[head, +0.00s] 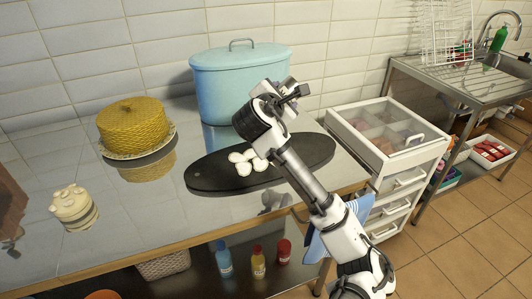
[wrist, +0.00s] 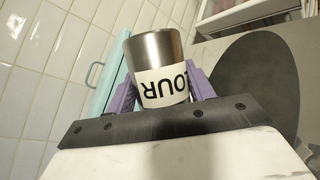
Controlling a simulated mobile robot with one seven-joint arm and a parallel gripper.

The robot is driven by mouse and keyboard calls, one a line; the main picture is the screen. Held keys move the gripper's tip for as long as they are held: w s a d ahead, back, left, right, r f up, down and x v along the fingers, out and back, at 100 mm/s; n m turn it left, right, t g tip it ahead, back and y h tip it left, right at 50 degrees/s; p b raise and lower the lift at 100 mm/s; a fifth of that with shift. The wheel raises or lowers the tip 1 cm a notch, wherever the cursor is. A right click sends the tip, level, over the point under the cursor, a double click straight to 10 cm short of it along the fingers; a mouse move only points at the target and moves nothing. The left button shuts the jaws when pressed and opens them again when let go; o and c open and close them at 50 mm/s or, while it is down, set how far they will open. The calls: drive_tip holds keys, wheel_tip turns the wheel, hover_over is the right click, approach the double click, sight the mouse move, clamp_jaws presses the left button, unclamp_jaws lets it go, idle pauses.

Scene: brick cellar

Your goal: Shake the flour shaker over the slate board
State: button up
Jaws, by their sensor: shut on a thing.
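The flour shaker (wrist: 160,65) is a steel cylinder with a white label reading "OUR", upside down in the wrist view. My gripper (wrist: 160,88) is shut on it, with a purple finger on each side. In the head view my gripper (head: 298,92) is above the far side of the slate board, in front of the blue bin; the shaker is hardly distinguishable there. The slate board (head: 215,182) is a dark oval on the steel counter, and it also shows at the right of the wrist view (wrist: 245,85). Several white dough pieces (head: 243,160) lie on the board.
A lidded blue bin (head: 225,85) stands behind the board. A yellow woven cake-like item (head: 133,125) on a plate and a cream jar (head: 74,208) stand to the left. A white drawer unit (head: 405,170) stands right of the counter.

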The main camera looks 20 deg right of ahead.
sight(283, 86)
wheel_tip(283, 86, up, 3)
drive_tip(key=shift+a, duration=0.1)
drive_tip(key=shift+f, duration=0.95)
drive_tip(key=shift+r, duration=0.3)
drive_tip(key=shift+s+f, duration=0.1)
drive_tip(key=shift+f, duration=0.4)
wheel_tip(283, 86, up, 2)
drive_tip(key=shift+r, duration=0.1)
wheel_tip(283, 86, down, 3)
drive_tip(key=shift+f, duration=0.15)
drive_tip(key=shift+r, duration=0.2)
